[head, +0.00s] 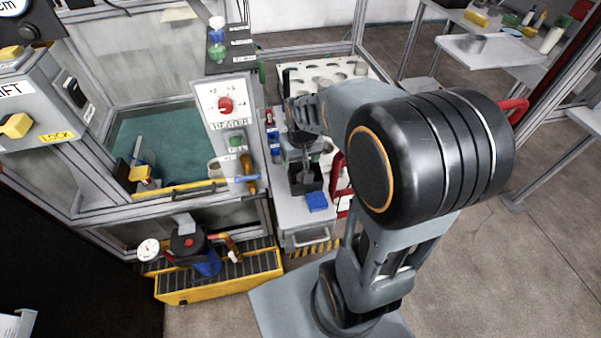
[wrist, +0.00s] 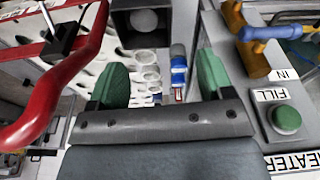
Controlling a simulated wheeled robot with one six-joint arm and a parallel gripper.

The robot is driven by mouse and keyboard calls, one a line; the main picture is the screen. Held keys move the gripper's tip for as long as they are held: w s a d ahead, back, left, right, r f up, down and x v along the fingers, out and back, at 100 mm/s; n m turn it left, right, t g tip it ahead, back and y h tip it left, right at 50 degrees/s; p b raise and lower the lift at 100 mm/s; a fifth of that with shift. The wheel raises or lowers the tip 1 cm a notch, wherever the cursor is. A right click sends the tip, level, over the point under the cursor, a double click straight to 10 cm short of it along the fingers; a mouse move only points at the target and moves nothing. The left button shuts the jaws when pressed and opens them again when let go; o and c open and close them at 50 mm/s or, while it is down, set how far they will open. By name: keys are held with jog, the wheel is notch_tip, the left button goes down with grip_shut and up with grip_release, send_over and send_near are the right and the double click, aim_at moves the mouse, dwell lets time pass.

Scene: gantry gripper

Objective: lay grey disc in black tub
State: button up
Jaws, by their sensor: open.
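The black tub (wrist: 120,32) is at the top of the wrist view, a dark square box. A round light-grey disc (wrist: 144,19) shows inside its walls; whether it lies flat on the floor of the tub I cannot tell. In the head view the black tub (head: 305,181) stands on the narrow bench, and its inside is too dark and small to show the disc. My gripper (wrist: 160,78) is open, its two green fingertips wide apart with nothing held between them. The disc and tub lie beyond the fingertips, apart from them.
A white rack (wrist: 148,68) with round holes and a blue bottle (wrist: 178,72) are close by. A red curved handle (wrist: 75,70) is at the left of the wrist view. The heater panel (head: 225,105) stands left of my arm. A blue block (head: 316,201) lies before the tub.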

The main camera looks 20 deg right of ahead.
jog(key=s+a+r+n+t, duration=0.1)
jog(key=s+a+r, duration=0.3)
jog(key=s, duration=0.5)
jog(key=shift+s+a+r, duration=0.3)
jog(key=shift+a+r, duration=0.05)
jog(key=shift+r, duration=0.4)
